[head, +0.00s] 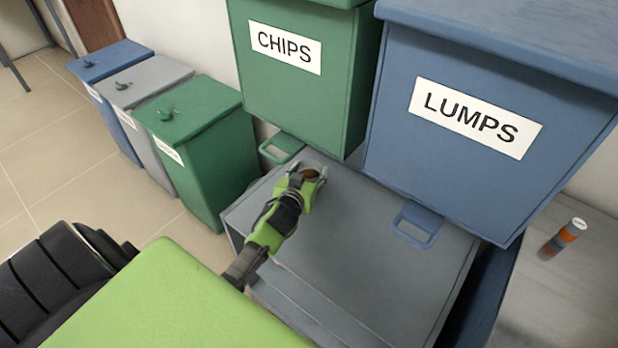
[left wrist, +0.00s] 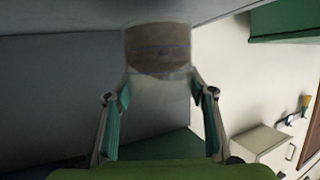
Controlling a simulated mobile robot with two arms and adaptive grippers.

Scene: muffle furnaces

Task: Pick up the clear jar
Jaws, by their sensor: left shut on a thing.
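The clear jar (left wrist: 157,48) has brown contents and shows at the top middle of the left wrist view. My left gripper (left wrist: 160,92) has one finger on each side of it and is shut on it. In the head view my left gripper (head: 306,180) is over the far left part of a grey box top, below the green CHIPS bin. The jar (head: 313,168) is mostly hidden there by the fingers. I cannot tell whether it touches the grey top. My right gripper is in neither view.
The green CHIPS bin (head: 296,82) and blue LUMPS bin (head: 478,130) stand close above the grey box (head: 370,265). Smaller blue, grey and green bins (head: 205,165) stand at left. An orange and grey cylinder (head: 562,239) stands at right.

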